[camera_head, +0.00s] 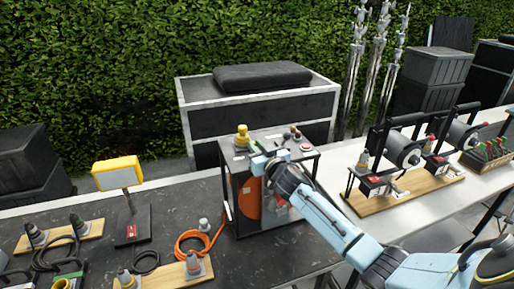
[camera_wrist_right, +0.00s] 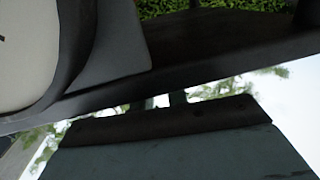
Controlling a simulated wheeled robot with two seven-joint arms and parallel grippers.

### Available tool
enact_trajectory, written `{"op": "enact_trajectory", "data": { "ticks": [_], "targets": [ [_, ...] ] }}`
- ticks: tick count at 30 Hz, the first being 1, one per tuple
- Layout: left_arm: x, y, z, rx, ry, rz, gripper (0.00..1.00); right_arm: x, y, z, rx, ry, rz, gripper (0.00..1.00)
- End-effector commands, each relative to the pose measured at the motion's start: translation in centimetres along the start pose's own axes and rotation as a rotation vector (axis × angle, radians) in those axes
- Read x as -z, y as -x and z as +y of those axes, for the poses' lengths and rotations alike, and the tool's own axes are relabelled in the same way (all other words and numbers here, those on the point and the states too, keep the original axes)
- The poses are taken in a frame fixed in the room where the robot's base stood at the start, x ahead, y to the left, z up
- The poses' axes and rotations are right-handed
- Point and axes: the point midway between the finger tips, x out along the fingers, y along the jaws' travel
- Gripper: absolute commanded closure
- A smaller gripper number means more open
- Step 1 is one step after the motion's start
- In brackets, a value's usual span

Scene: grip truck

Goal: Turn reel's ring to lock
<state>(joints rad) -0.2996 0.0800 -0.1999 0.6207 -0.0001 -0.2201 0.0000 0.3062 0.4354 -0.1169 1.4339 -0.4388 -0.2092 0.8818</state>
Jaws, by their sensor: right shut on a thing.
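An orange reel (camera_head: 246,198) sits inside a black box-like frame (camera_head: 232,208) on the dark table. My right gripper (camera_head: 257,164) is at the upper front of this frame, in front of the reel's top part. It is shut on what appears to be the reel's ring, which the fingers and wrist hide. In the right wrist view, large dark and grey surfaces fill the picture close up, and I cannot make out the ring or how far it is turned. My left gripper is not in view.
A yellow knob (camera_head: 242,136) and a red button stand on the frame's top. An orange cable coil (camera_head: 193,246) lies left of the frame, near a yellow lamp (camera_head: 117,174). Grey reels (camera_head: 403,150) on a wooden board stand right of my arm.

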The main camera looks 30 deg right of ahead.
Motion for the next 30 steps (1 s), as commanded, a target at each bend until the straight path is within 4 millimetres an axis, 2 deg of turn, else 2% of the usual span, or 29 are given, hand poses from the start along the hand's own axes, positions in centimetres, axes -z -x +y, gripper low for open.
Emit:
{"op": "enact_trajectory", "data": {
  "ticks": [8, 14, 23, 30],
  "targets": [
    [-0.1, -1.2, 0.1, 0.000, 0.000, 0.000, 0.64, -0.3, 0.1, -0.6, -0.057, -0.006, 0.002, 1.00],
    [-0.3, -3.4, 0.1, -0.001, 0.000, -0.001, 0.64, -0.4, 0.2, -1.4, -0.157, -0.010, 0.002, 1.00],
    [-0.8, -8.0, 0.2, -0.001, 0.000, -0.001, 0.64, -0.7, 0.1, -2.6, -0.326, -0.009, 0.001, 1.00],
    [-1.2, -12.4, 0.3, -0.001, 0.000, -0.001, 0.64, -0.8, -0.1, -3.6, -0.452, -0.008, 0.001, 1.00]
  ]
}}
